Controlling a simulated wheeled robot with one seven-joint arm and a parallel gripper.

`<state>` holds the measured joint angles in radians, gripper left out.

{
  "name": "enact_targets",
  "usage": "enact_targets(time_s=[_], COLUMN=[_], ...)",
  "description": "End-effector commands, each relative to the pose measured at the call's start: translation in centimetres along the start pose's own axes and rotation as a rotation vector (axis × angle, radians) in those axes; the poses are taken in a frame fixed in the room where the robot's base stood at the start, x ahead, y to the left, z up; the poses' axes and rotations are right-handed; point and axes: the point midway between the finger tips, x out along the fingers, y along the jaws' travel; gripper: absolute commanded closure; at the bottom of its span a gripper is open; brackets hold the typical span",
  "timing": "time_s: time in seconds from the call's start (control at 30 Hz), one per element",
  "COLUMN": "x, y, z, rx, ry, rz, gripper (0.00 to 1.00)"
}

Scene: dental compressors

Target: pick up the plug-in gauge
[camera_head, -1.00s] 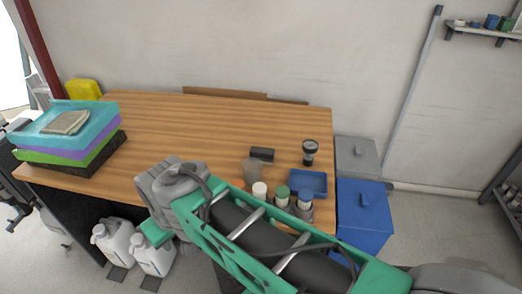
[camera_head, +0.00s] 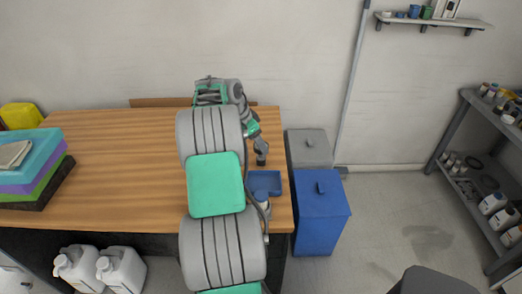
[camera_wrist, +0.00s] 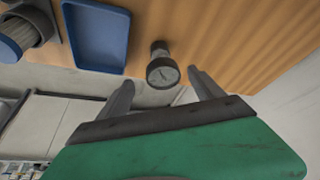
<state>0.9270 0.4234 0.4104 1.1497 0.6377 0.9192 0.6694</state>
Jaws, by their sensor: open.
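The plug-in gauge (camera_wrist: 162,70) stands on the wooden table, with a round pale dial and a dark body. In the head view the gauge (camera_head: 261,157) is partly covered by my gripper (camera_head: 254,137). In the wrist view my gripper (camera_wrist: 163,92) is open, with its two fingers apart on either side of the gauge's dial. Nothing is held. I cannot tell whether a finger touches the gauge.
A blue tray (camera_head: 265,182) lies close to the gauge on the table (camera_head: 110,150); it also shows in the wrist view (camera_wrist: 97,35). A grey bin (camera_head: 308,148) and a blue bin (camera_head: 320,212) stand right of the table. Stacked coloured trays (camera_head: 30,165) sit at the left.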

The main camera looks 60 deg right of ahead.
Motion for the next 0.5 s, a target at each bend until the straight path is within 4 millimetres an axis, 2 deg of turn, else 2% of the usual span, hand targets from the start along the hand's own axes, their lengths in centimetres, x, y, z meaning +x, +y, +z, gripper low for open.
enact_targets(time_s=[0.17,0.33,0.5], x=[2.0,5.0,5.6], y=[-0.1,-0.3,-0.5], z=[-0.1,-0.1,0.0], rx=[-0.002,-0.004,-0.005], ry=[-0.001,-0.001,0.000], rz=[0.001,0.000,-0.005], gripper=[0.24,0.24,0.24])
